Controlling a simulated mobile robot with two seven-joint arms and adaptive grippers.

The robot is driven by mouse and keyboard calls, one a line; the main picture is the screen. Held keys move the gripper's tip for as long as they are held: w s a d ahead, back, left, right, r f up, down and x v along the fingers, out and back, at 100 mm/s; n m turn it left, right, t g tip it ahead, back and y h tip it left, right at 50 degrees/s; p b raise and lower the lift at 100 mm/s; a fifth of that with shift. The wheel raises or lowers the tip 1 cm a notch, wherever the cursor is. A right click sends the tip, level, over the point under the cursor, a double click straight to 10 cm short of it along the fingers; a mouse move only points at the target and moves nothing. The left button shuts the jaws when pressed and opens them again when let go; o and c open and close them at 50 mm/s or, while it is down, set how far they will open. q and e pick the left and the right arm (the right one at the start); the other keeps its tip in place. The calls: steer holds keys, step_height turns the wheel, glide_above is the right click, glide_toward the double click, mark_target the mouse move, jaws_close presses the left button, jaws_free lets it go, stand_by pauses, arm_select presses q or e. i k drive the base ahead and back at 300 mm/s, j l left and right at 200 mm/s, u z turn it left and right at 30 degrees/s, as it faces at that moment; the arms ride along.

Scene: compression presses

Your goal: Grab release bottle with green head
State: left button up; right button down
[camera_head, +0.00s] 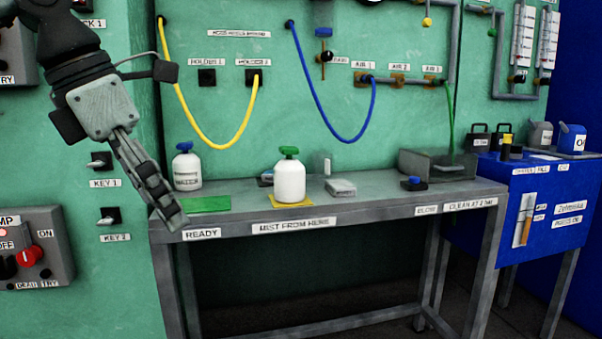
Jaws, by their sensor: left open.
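A white bottle with a green head (290,178) stands upright on a yellow mat (306,203) near the middle of the grey table (362,206), above the "MIST FROM HERE" label. A second white bottle, with a blue head (187,168), stands upright behind the green mat (208,204) at the table's left. My left gripper (172,212) hangs down at the table's front left corner, beside the green mat and well left of the green-headed bottle. It is open and holds nothing that I can see. My right gripper is not in view.
A grey box (437,164) stands at the table's right end. Yellow (216,146) and blue (345,141) hoses hang on the wall behind. The table's front middle is clear.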

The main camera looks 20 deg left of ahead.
mark_target(288, 175)
steer(key=i, duration=1.35)
